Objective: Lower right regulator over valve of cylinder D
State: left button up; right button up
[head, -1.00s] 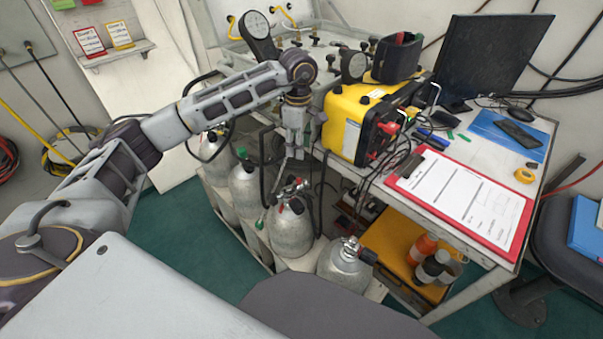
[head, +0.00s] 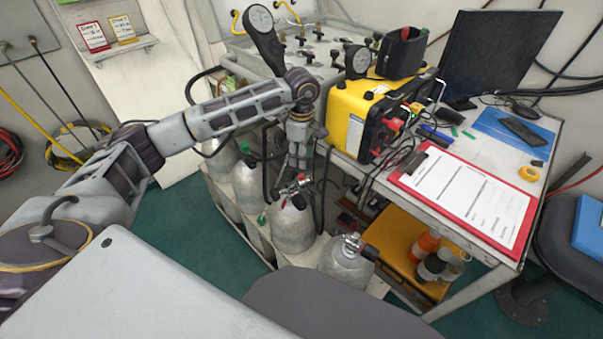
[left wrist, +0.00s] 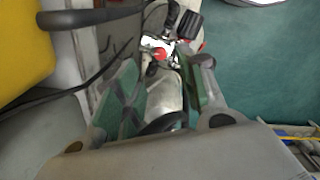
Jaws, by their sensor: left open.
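Several grey cylinders stand in a row below the bench in the head view. The third (head: 292,228) has a valve with red and metal fittings (head: 297,190) on top. The front-right cylinder (head: 345,266) has a metal valve with a black knob (head: 369,252). I cannot read which cylinder is D or tell which fitting is the right regulator. My left gripper (head: 297,166) points down, open, just above the third cylinder's fittings. In the left wrist view its green-padded fingers (left wrist: 160,92) are spread, with a cylinder body and a white-and-red fitting (left wrist: 160,50) beyond. My right gripper is not in view.
A yellow case (head: 358,122) stands on the bench close right of my left gripper. Black hoses (head: 327,190) hang beside the cylinders. A gauge panel (head: 262,58) is behind. A red clipboard (head: 420,178) lies on the bench. Green floor (head: 190,235) is clear at the left.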

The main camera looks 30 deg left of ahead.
aim_at(301, 175)
pick_arm(q)
notch_tip(301, 175, down, 7)
jog(key=shift+r, duration=0.15)
jog(key=shift+f+b, duration=0.3)
jog(key=shift+f, duration=0.35)
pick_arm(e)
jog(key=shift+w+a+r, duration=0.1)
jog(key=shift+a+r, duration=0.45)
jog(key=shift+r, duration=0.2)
pick_arm(q)
jog(key=shift+c, duration=0.5)
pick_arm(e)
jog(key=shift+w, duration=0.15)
pick_arm(q)
grip_shut()
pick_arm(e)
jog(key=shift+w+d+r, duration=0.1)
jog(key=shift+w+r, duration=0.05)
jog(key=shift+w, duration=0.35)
